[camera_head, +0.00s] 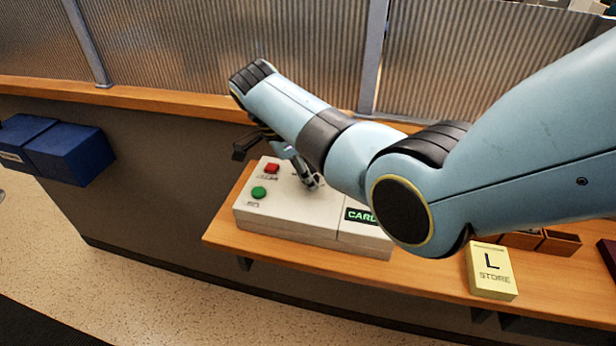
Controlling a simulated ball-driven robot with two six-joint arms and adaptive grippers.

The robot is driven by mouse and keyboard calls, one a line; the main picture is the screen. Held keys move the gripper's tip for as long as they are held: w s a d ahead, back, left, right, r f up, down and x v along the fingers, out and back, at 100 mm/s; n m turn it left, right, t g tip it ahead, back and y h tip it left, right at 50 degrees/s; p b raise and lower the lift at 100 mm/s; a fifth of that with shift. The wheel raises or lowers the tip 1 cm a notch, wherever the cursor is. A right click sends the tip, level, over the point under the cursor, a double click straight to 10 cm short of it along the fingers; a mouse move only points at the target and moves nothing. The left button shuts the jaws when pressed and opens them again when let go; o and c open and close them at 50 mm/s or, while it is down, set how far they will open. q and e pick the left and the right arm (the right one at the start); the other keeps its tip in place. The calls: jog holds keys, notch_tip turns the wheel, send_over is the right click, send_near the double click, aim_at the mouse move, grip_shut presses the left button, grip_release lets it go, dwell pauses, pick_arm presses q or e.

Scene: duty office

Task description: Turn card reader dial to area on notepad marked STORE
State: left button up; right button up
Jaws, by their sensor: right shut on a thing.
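The card reader (285,224) is a pale grey box on the wooden shelf, with a red button (272,168), a green button (258,192) and a small green-lit display (359,215) partly covered by my arm. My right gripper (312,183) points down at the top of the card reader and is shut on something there. The dial is hidden behind the gripper and arm, so its setting cannot be read. My left gripper is not in view.
The wooden shelf (330,262) runs along a dark wall under ribbed glass panels (200,45). Brown open boxes (556,243) sit behind the notepad. Blue boxes (68,153) are at far left. The speckled floor (60,255) is clear at lower left.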

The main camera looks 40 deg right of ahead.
jog(key=m+g+b, duration=0.1)
jog(key=m, duration=0.2)
jog(key=shift+w+m+y, duration=0.15)
jog(key=shift+m+y, duration=0.15)
jog(key=shift+y, duration=0.1)
jog(key=shift+d+m+g+y+b, duration=0.1)
jog(key=shift+m+g+y+b, duration=0.35)
jog(key=shift+m, duration=1.05)
jog(key=o, duration=1.1)
jog(key=shift+o, duration=0.2)
jog(key=shift+w+r, duration=0.1)
jog(key=shift+r, duration=0.05)
jog(key=v, duration=0.7)
